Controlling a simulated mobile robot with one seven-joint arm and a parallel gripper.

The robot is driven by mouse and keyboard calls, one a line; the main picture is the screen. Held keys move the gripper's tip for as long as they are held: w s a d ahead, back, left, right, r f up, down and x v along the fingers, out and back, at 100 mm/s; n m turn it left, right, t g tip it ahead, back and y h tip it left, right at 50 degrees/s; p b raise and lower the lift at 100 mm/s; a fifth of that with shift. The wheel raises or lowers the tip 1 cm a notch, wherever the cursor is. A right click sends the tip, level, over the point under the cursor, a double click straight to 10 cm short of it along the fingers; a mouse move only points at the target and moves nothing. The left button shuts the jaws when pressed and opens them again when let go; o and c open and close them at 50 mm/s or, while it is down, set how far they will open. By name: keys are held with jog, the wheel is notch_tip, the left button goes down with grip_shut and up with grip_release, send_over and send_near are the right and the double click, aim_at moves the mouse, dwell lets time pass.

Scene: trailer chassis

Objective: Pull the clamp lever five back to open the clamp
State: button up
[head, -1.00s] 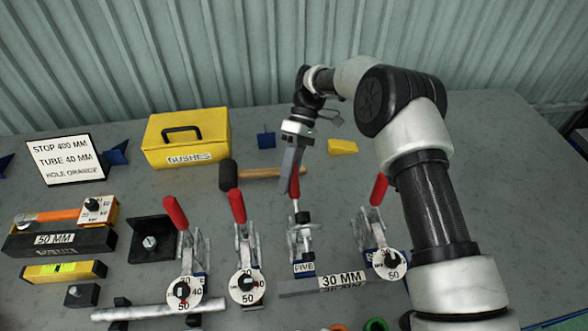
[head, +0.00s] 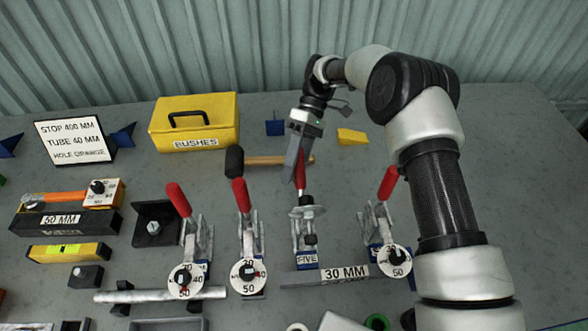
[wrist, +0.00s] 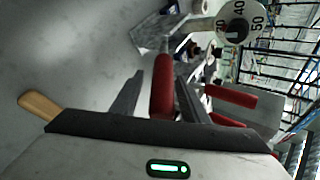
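Clamp five (head: 306,238) stands on the bench behind its blue FIVE label (head: 307,260), with a disc-topped spindle at its front. Its red lever handle (head: 301,172) points upward and is partly hidden by my gripper (head: 294,162). In the wrist view, the red handle (wrist: 162,88) stands between the two fingers of my gripper (wrist: 158,95). The fingers are apart, with a visible gap between the left finger and the handle. The right finger is close beside the handle; I cannot tell whether it touches.
Red-handled clamps with dials stand left (head: 245,240) and right (head: 382,235) of clamp five. A mallet (head: 235,163) lies behind, near a yellow BUSHES box (head: 195,124). A 30 MM bar (head: 345,272) lies in front. The bench behind the right clamp is partly covered by my arm.

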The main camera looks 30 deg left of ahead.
jog(key=v, duration=0.6)
jog(key=shift+a+f+b, duration=0.1)
jog(key=shift+b, duration=0.3)
jog(key=shift+v, duration=0.85)
